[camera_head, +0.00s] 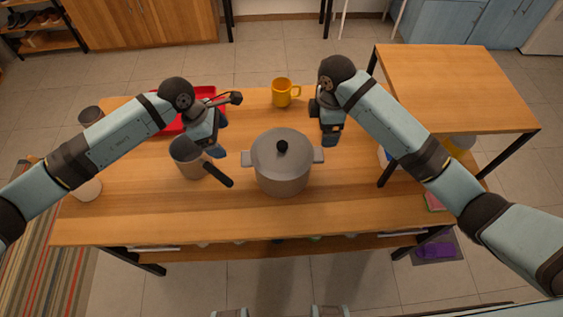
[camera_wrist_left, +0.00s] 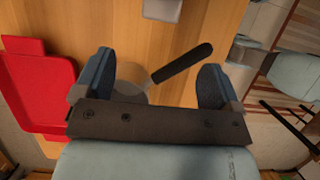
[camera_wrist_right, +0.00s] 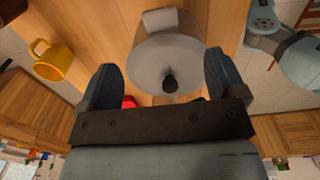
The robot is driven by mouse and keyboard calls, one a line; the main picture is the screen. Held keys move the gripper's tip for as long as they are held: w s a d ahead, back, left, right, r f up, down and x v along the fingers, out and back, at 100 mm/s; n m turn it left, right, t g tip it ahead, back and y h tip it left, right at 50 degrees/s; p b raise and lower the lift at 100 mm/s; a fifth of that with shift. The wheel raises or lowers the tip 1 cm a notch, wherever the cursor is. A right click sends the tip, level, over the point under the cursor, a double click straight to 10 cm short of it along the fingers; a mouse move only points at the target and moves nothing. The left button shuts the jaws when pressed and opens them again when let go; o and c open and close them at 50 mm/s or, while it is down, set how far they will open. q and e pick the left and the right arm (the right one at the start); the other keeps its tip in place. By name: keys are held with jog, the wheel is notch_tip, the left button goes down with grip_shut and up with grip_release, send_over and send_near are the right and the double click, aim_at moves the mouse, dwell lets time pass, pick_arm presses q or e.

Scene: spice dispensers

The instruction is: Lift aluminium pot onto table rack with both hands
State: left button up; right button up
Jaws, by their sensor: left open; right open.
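The grey aluminium pot (camera_head: 281,178) stands upright on the wooden table, with a lid and black knob and a handle on each side. Its lid also shows in the right wrist view (camera_wrist_right: 165,55). The table rack (camera_head: 455,85) is a raised wooden shelf on black legs at the right. My left gripper (camera_head: 220,140) is open and empty, above and left of the pot near a saucepan; the wrist view shows its spread fingers (camera_wrist_left: 158,80). My right gripper (camera_head: 331,137) is open and empty, beyond the pot's right handle; its fingers spread in the right wrist view (camera_wrist_right: 160,88).
A grey saucepan (camera_head: 190,165) with a black handle stands just left of the pot. A red tray (camera_head: 172,126) lies behind my left arm. A yellow mug (camera_head: 282,93) stands at the back. The table top in front of the pot is clear.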

aim_at(242, 157)
pick_arm(q)
jog(key=shift+d, duration=0.1)
pick_arm(e)
jog(key=shift+f, duration=0.1)
pick_arm(q)
jog(key=x, duration=1.3)
jog(key=shift+d+f, duration=0.15)
jog(key=shift+f, duration=0.15)
pick_arm(e)
notch_tip(242, 157, down, 14)
jog(key=shift+r, duration=0.15)
pick_arm(q)
grip_shut()
pick_arm(e)
grip_shut()
pick_arm(q)
jog(key=shift+w+r, duration=0.1)
jog(key=shift+r, duration=0.1)
pick_arm(e)
jog(key=shift+w+r, duration=0.15)
jog(key=shift+r, duration=0.05)
